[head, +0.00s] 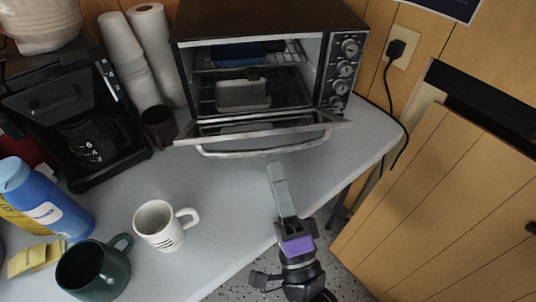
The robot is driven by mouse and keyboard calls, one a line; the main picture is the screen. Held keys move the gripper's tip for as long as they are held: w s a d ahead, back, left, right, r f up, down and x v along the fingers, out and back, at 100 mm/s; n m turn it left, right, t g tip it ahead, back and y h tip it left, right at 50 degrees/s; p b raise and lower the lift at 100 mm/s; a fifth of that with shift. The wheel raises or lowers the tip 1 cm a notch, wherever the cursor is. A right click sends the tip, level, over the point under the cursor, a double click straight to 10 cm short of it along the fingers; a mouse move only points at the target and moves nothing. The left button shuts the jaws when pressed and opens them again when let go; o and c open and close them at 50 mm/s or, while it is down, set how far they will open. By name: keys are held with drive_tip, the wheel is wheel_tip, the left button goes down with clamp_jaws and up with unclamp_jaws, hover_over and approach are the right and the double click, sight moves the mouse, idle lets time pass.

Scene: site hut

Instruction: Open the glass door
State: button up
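A dark toaster oven (265,22) stands at the back of the grey counter. Its glass door (290,128) is swung down and seen almost edge-on, with the cavity and racks in clear view. The door's curved silver handle (265,149) faces the counter's front. My gripper (270,172) points toward the oven, its grey fingertips just in front of the handle in the picture. A small gap shows between them, and nothing shows in the gripper. Its fingers overlap from this side, so their opening is hidden.
Inside the oven are a light tray (243,95) and a blue item (228,53). A white mug (160,226), a green mug (92,270) and a brown cup (159,127) stand left. A coffee maker (75,110) is farther left. The counter (225,185) before the oven is clear.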

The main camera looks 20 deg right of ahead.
drive_tip(key=shift+s+a, duration=0.1)
drive_tip(key=shift+s, duration=2.6)
drive_tip(key=s+d+f+n+g, duration=0.3)
drive_tip(key=s+n, duration=0.3)
drive_tip(key=s, duration=0.1)
drive_tip(key=s+d+f+n+g+y, duration=0.1)
drive_tip(key=s+d+f+n+g, duration=0.15)
drive_tip(key=s+n, duration=0.35)
drive_tip(key=s+d+f+n+g, duration=0.2)
drive_tip(key=s+f+n+g, duration=0.1)
drive_tip(key=s+n, duration=0.35)
wheel_tip(320, 180, up, 13)
drive_tip(key=s+p, duration=0.1)
drive_tip(key=p, duration=1.2)
drive_tip(key=shift+m, duration=0.45)
